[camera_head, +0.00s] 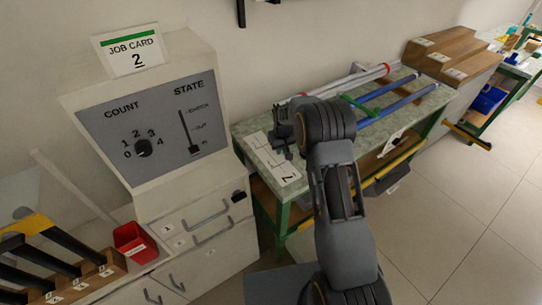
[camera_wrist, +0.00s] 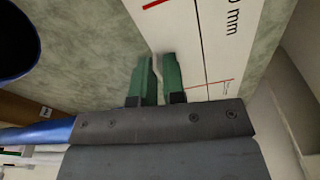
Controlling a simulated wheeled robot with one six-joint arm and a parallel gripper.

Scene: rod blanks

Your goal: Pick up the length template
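The length template (camera_head: 272,160) is a white board with dark markings. In the head view it lies on the speckled green bench top, near its left end. The wrist view shows it close up, with red marks and "mm" lettering (camera_wrist: 208,45). My gripper (camera_head: 284,142) is low over the template's upper right side. Its two green fingers (camera_wrist: 157,80) sit at the template's edge, a narrow gap apart. A thin pale strip shows between them; I cannot tell whether they press on it. The arm hides part of the template in the head view.
Blue rods (camera_head: 392,106) and pale rods (camera_head: 345,80) lie on the bench (camera_head: 418,100) to the right. A wooden block (camera_head: 455,52) stands beyond. The job card cabinet (camera_head: 150,120) stands close on the left, with a red bin (camera_head: 134,243) beside it.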

